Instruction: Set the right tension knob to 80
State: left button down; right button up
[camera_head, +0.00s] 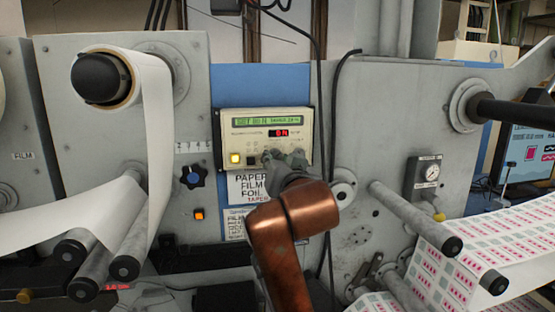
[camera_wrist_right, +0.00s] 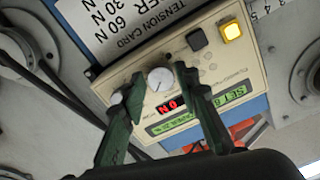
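My right gripper (camera_head: 285,156) is at the panel's lower right and hides the knobs in the head view. In the right wrist view its two green fingers (camera_wrist_right: 160,82) are apart, one on each side of a white-faced knob (camera_wrist_right: 160,79); I cannot tell if they touch it. A second knob (camera_wrist_right: 117,97) is partly behind the left finger. My left gripper is not in view.
A yellow lit button (camera_head: 235,158) is at the panel's left. A blue knob (camera_head: 192,177) and an orange button (camera_head: 199,214) are to the left. Rollers with white web and printed web (camera_head: 510,235) flank the panel.

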jog(key=shift+o, duration=1.4)
jog(key=shift+r, duration=0.1)
jog(key=shift+s+d+r, duration=0.1)
jog(key=s+d, duration=0.2)
jog(key=s, duration=0.9)
jog(key=shift+s+d, duration=0.15)
jog(key=shift+s, duration=0.2)
